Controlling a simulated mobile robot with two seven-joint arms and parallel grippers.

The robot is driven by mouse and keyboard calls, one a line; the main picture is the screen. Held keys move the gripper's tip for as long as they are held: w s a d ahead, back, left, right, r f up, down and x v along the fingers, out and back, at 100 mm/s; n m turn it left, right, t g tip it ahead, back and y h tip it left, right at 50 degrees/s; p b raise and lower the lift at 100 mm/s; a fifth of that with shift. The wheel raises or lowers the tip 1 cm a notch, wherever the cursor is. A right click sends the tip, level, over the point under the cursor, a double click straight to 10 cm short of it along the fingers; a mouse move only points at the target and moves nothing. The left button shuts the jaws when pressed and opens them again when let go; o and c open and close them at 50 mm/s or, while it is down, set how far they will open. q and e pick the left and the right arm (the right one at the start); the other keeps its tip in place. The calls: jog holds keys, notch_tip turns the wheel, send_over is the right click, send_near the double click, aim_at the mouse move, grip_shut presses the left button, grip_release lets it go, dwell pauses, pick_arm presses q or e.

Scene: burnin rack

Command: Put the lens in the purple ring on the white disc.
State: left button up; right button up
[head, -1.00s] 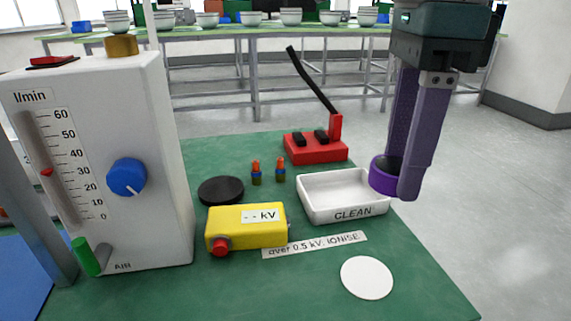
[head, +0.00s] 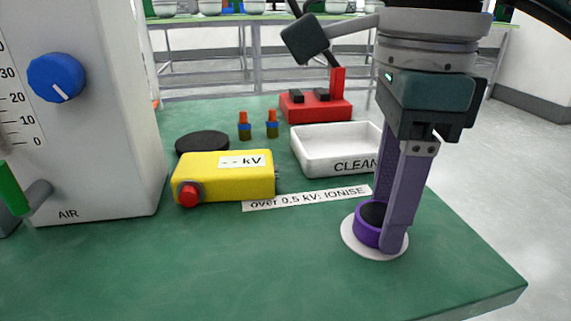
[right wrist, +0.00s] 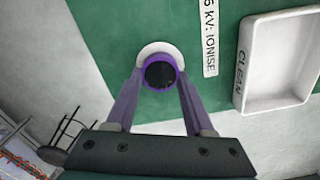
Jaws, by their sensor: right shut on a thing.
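The lens in the purple ring (head: 368,233) is a short purple cylinder with a dark top. My right gripper (head: 382,238) is shut on it, with a finger on either side. The lens is upright at the white disc (head: 350,245), which shows around its base; I cannot tell if it touches or hovers just above. In the right wrist view the lens (right wrist: 160,73) is between my fingertips, with the white disc (right wrist: 160,47) showing as a crescent beyond it. My left gripper is not in view.
A white tray marked CLEAN (head: 330,168) stands behind the disc. A yellow kV meter (head: 225,175) and a black round pad (head: 202,143) are to the left. A red stand (head: 315,106) is at the back. The green mat (head: 290,265) is clear in front.

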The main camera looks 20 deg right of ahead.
jog(key=shift+f, duration=0.25)
jog(key=o, duration=1.3)
jog(key=shift+r, duration=0.15)
jog(key=shift+r, duration=0.3)
notch_tip(320, 180, up, 12)
jog(key=p, duration=0.4)
jog(key=shift+f, duration=0.15)
